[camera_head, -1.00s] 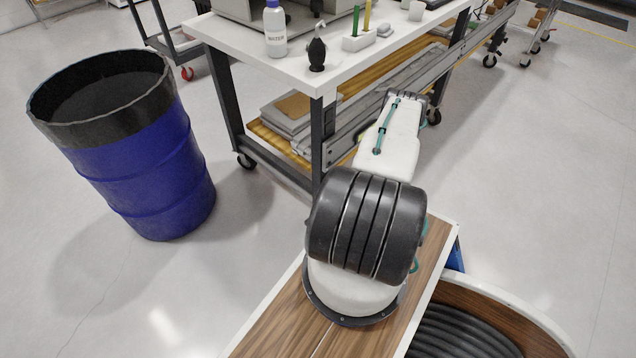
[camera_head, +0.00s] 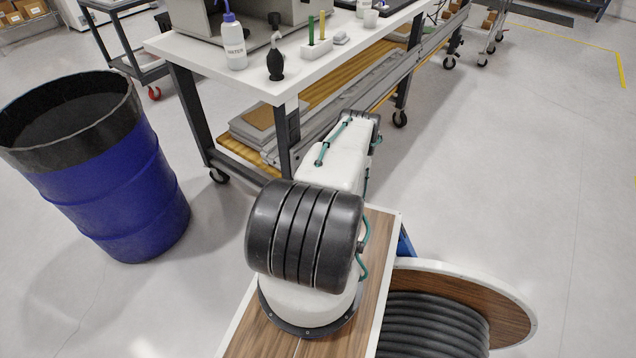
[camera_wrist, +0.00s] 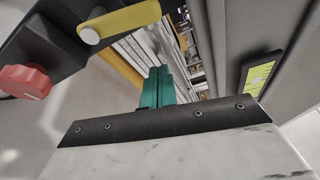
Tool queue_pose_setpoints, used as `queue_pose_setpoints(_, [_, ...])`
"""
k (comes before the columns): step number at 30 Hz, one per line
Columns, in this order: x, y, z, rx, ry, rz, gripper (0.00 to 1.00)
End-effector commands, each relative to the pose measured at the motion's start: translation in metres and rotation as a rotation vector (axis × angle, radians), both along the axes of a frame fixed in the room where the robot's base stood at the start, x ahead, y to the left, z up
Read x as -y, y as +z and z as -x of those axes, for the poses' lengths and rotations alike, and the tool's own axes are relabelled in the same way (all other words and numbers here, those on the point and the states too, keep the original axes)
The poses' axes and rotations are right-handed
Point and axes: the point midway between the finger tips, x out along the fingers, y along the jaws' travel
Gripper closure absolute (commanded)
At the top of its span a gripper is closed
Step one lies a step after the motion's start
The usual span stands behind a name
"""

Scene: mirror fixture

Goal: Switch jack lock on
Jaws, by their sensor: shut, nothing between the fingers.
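My gripper (camera_wrist: 157,88) shows in the wrist view as teal fingers close together, shut and empty. A red knob (camera_wrist: 25,80) is at the left edge. I cannot tell which of these, if either, is the jack lock. In the head view my gripper is hidden beyond my arm, which reaches toward the white-topped cart (camera_head: 262,88).
A blue drum (camera_head: 120,190) stands left of the cart. The cart top holds a water bottle (camera_head: 234,48) and a black bulb blower (camera_head: 275,62). A cable reel (camera_head: 505,305) is at lower right. Open floor lies right. A yellow-green label (camera_wrist: 260,75) is on a grey panel.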

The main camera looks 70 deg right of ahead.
Motion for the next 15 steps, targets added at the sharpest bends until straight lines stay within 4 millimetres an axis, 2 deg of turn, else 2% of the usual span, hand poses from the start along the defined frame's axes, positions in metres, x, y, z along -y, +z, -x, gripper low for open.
queue_pose_setpoints(1, [-0.008,0.000,0.010,0.000,-0.003,-0.005,1.00])
queue_pose_setpoints(9, [-0.038,0.004,0.051,0.001,-0.004,-0.004,1.00])
queue_pose_setpoints(15, [-0.055,0.006,0.073,0.001,-0.002,-0.003,1.00])
